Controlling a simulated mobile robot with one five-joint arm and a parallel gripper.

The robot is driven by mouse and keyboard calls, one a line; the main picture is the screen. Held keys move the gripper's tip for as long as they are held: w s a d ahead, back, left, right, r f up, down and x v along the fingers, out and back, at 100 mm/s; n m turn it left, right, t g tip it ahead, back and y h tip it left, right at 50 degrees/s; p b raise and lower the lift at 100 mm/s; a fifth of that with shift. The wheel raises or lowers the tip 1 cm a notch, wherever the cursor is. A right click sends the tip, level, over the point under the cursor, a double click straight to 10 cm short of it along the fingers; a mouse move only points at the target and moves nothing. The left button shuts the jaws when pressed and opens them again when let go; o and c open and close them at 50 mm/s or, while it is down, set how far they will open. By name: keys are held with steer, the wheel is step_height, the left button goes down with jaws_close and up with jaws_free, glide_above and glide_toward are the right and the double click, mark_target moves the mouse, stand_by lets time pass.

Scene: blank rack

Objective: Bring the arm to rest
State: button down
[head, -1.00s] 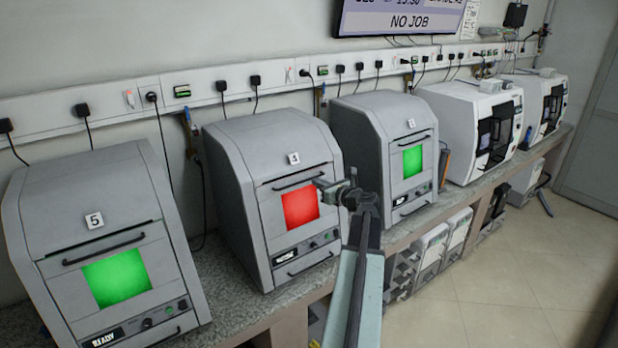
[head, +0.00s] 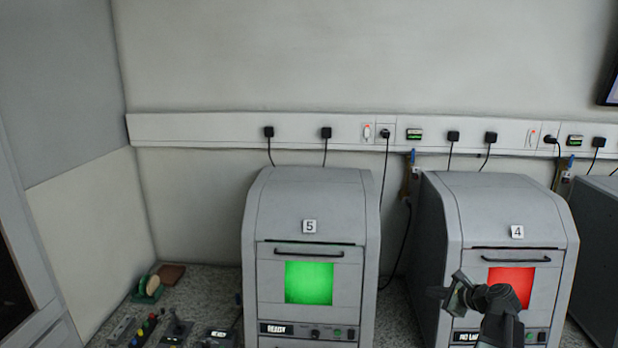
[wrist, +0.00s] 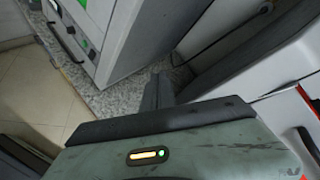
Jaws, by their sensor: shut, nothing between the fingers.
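My gripper (head: 453,293) shows at the lower right of the head view, at the end of my dark, bent arm. It is in front of the lower left part of machine 4 (head: 518,207) and hides some of its front. In the wrist view the dark fingers (wrist: 158,91) are together with nothing between them. They point over a strip of speckled worktop beside a grey machine (wrist: 140,38). I cannot tell how far the fingers are from it.
Machine 5 (head: 310,205), with a green window, stands left of machine 4, whose window is red. Small tools and control boxes (head: 176,327) lie on the speckled bench (head: 205,285) at lower left. A socket rail (head: 220,128) runs along the wall. Floor (wrist: 25,85) shows left in the wrist view.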

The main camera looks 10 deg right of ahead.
steer(key=w+a+f+n+g+y+b, duration=0.1)
steer(key=a+f+n+g, duration=0.1)
steer(key=a+f+n, duration=0.35)
steer(key=w+a+f+n+g+y+b, duration=0.1)
steer(key=a+f+n+g, duration=0.1)
steer(key=a, duration=0.7)
steer(key=s+a+f+n+g+h+b, duration=0.1)
steer(key=s+a+f+n+g, duration=0.1)
steer(key=a+n, duration=0.4)
steer(key=s+a+f+n+g+h+b, duration=0.1)
steer(key=s+a+f+n, duration=0.3)
steer(key=a, duration=0.6)
steer(key=s+a+f+n+g+h+b, duration=0.2)
steer(key=s+a+f+n+g, duration=0.2)
steer(key=a+n, duration=0.4)
steer(key=shift+f, duration=0.35)
